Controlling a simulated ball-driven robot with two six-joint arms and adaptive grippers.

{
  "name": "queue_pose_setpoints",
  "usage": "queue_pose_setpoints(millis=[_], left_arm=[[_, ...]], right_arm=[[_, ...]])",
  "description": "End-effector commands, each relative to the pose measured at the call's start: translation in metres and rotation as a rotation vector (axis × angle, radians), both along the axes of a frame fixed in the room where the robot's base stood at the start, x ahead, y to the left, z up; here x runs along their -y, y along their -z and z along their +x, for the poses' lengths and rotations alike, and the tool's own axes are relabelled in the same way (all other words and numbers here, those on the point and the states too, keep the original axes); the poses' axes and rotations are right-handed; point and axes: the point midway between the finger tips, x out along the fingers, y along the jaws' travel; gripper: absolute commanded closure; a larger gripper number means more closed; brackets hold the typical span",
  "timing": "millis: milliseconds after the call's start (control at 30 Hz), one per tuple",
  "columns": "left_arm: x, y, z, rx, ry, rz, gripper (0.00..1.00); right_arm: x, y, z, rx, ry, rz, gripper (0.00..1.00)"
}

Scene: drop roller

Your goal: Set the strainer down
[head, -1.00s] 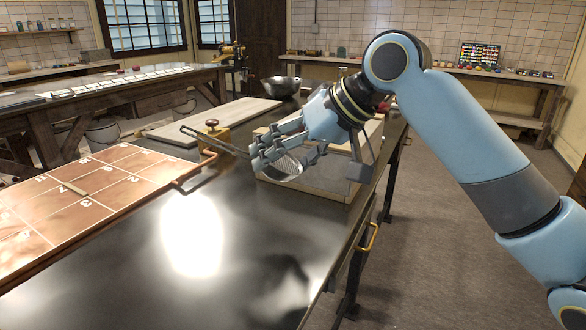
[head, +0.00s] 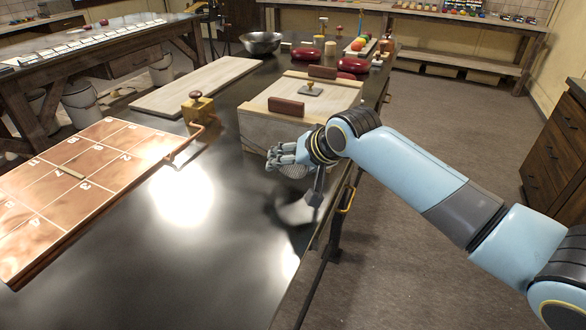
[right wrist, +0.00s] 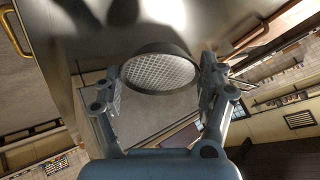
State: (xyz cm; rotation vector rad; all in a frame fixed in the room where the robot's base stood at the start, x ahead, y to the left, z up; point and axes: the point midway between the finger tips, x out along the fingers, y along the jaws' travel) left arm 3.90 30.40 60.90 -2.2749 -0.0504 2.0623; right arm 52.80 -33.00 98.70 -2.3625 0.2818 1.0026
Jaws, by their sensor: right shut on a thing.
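My right gripper (head: 282,158) is low in front of the near side of a wooden box, by the right edge of the dark bench (head: 215,245). It is shut on the strainer (head: 293,171), which is partly hidden by the fingers in the head view. In the right wrist view the strainer's round mesh and dark rim (right wrist: 160,72) show between the two fingers (right wrist: 160,88). I cannot tell whether the strainer touches the bench. Its handle is not clear in the head view. My left gripper is not in view.
The wooden box (head: 258,128) with brown blocks on top stands just behind the gripper. A copper plate (head: 40,218) with numbered squares and a brass valve (head: 198,112) are at left. A pale board (head: 190,85) and metal bowl (head: 262,42) lie farther back. The front bench is clear.

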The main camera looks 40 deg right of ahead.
Motion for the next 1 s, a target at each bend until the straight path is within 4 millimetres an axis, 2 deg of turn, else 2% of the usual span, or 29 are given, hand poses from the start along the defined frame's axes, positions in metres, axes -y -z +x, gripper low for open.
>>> queue_pose_setpoints(millis=[133,533,567,700,1000], left_arm=[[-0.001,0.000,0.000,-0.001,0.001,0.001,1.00],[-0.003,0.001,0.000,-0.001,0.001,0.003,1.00],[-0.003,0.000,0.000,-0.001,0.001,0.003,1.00],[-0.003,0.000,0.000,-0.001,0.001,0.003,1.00],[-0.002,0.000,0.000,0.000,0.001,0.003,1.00]], right_arm=[[0.000,0.019,0.000,-0.001,0.000,0.000,0.57],[0.000,0.024,0.000,0.000,0.000,0.000,0.57],[0.000,0.024,0.000,0.000,0.000,0.000,0.21],[0.000,0.023,0.000,0.000,0.000,0.000,0.03],[0.000,0.022,0.000,0.000,0.000,0.000,0.01]])
